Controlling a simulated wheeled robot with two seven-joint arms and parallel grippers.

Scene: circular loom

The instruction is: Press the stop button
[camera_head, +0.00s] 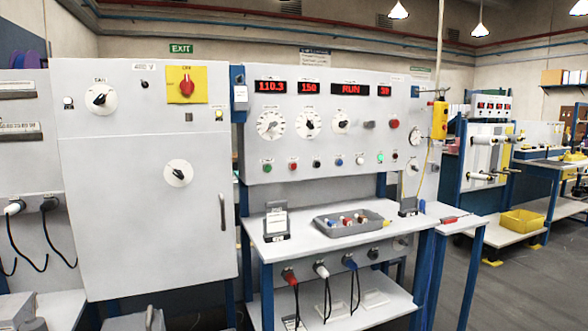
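The control panel (322,125) stands upright above a white bench in the head view. A row of small buttons runs along its lower part. It has a green button (267,168) at the left and a red button (293,166) just to its right. A larger red button (394,123) sits higher on the right side. The labels are too small to read, so I cannot tell which red one is marked stop. Neither of my grippers shows in this view.
A grey tray (322,224) with small coloured parts and a small stand (277,222) are on the bench. Plugs with black cables hang below its front edge. A tall cabinet (140,180) with a handle stands left. Open floor lies at right.

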